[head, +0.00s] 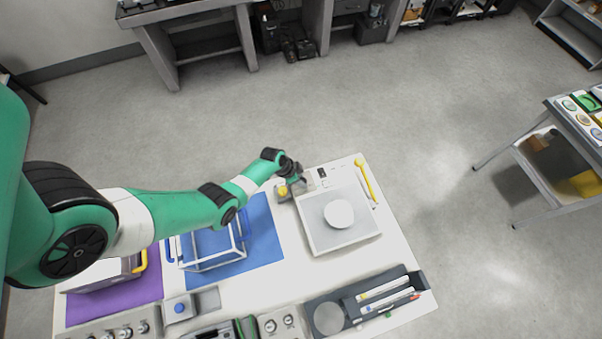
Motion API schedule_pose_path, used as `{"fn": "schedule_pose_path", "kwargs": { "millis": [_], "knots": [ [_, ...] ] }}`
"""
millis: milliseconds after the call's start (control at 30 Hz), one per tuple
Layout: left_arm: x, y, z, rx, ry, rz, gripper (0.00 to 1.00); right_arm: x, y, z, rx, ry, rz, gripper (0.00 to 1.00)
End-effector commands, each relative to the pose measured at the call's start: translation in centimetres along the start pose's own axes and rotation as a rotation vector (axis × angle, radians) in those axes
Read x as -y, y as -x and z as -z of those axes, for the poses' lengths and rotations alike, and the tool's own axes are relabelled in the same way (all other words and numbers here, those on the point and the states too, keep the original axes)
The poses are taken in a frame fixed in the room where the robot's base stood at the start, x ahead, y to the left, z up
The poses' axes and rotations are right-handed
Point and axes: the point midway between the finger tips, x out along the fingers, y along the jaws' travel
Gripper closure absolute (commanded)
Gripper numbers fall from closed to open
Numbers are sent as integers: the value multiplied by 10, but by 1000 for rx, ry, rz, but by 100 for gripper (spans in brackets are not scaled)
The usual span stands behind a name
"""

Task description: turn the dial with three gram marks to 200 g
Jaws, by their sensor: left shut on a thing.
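My left arm reaches in from the left, and my left gripper (299,182) is at the far edge of the white table, pointing down. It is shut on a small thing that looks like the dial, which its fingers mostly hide. The gram marks and the dial's setting are too small and covered to read. A yellow knob (283,191) on a small grey base is just left of the gripper. A light panel with a dark display (321,173) is just right of it. My right gripper is not in view.
A grey scale plate (315,232) with a white round disc (339,214) is near the gripper. A yellow-handled tool (366,180) lies to the right. A white wire frame (213,262) stands on a blue mat (262,235). A knob panel (281,323) and pen tray (420,280) line the near edge.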

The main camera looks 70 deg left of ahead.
Motion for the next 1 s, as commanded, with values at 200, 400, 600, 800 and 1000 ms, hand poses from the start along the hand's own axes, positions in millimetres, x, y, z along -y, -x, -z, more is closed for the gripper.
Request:
{"fn": "schedule_pose_path", "kwargs": {
  "millis": [200,400,600,800,1000],
  "knots": [
    [0,0,-1,3,-7,-2,100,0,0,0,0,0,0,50],
    [0,0,-1,3,-6,-2,57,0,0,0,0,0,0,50],
    [0,0,-1,2,-6,-2,29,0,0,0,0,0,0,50],
    [0,0,0,2,-5,-2,29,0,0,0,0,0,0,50],
    [0,15,2,2,-5,-1,29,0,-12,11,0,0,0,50]
  ]
}}
